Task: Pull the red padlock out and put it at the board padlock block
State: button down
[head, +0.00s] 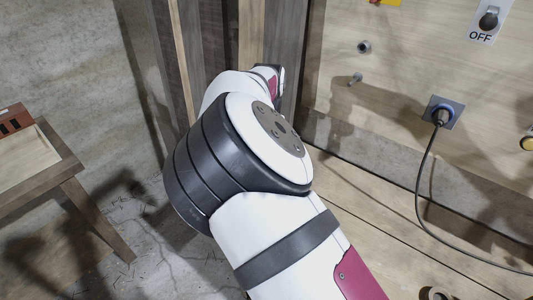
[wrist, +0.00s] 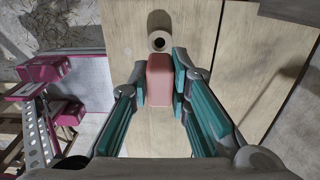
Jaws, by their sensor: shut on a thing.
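The red padlock (wrist: 158,75) shows as a pinkish-red block between the two teal-padded fingers in the wrist view. My gripper (wrist: 160,86) is shut on it. Its shackle cannot be made out. A short round tube or ring (wrist: 158,41) with a dark hole lies just beyond the padlock on a pale wooden surface. I cannot tell whether the padlock touches it. In the head view my arm hides the gripper and the padlock. I cannot pick out the board padlock block for certain.
The wooden board (head: 400,75) carries two small round fittings (head: 363,47), an OFF switch (head: 488,20) and a socket with a plug (head: 441,115). A black cable (head: 420,190) hangs from the plug. A wooden table (head: 65,160) stands at the left, with clear floor beside it.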

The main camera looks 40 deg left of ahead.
jog(key=shift+f, duration=2.85)
jog(key=shift+f, duration=1.2)
jog(key=shift+f+b, duration=0.3)
jog(key=shift+f, duration=0.05)
jog(key=shift+f, duration=0.2)
jog(key=c, duration=1.4)
grip_release()
notch_tip(320, 180, up, 12)
jog(key=shift+d, duration=0.1)
